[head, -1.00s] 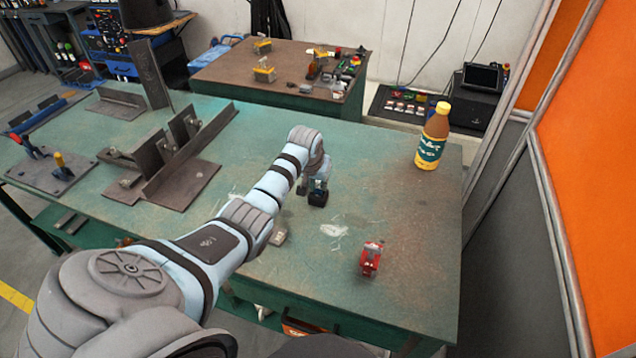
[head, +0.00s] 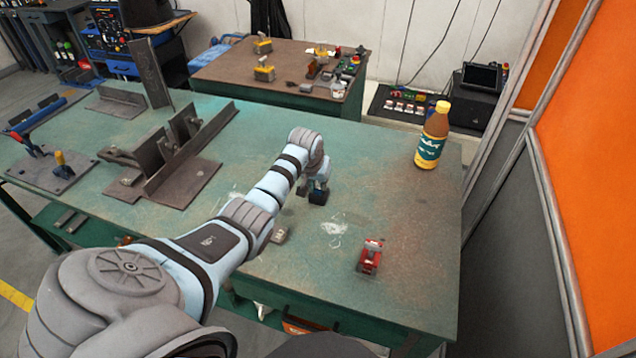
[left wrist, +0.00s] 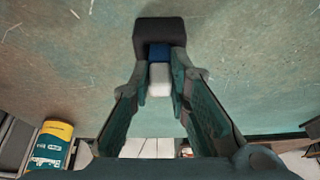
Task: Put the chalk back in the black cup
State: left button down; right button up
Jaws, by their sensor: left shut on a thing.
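The black cup (head: 318,197) stands on the green table; in the left wrist view it is the dark shape (left wrist: 160,30) just beyond the fingertips. My left gripper (head: 315,183) points down right at the cup. In the left wrist view the left gripper (left wrist: 163,80) is shut on a short white piece, the chalk (left wrist: 159,80), with a blue part (left wrist: 159,53) between it and the cup. The blue part overlaps the cup's edge in that view; I cannot tell whether its end is inside. My right gripper is not in view.
A bottle with a yellow cap (head: 432,136) stands at the back right. A red tool (head: 370,257) and a small grey block (head: 279,234) lie nearer the front. Dark steel fixtures (head: 180,160) fill the left. Table around the cup is mostly clear.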

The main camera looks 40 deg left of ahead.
pick_arm(q)
jog(key=shift+f, duration=0.2)
jog(key=c, duration=1.4)
grip_release()
jog(key=shift+c, duration=0.2)
jog(key=v, duration=1.2)
jog(key=shift+d, duration=0.1)
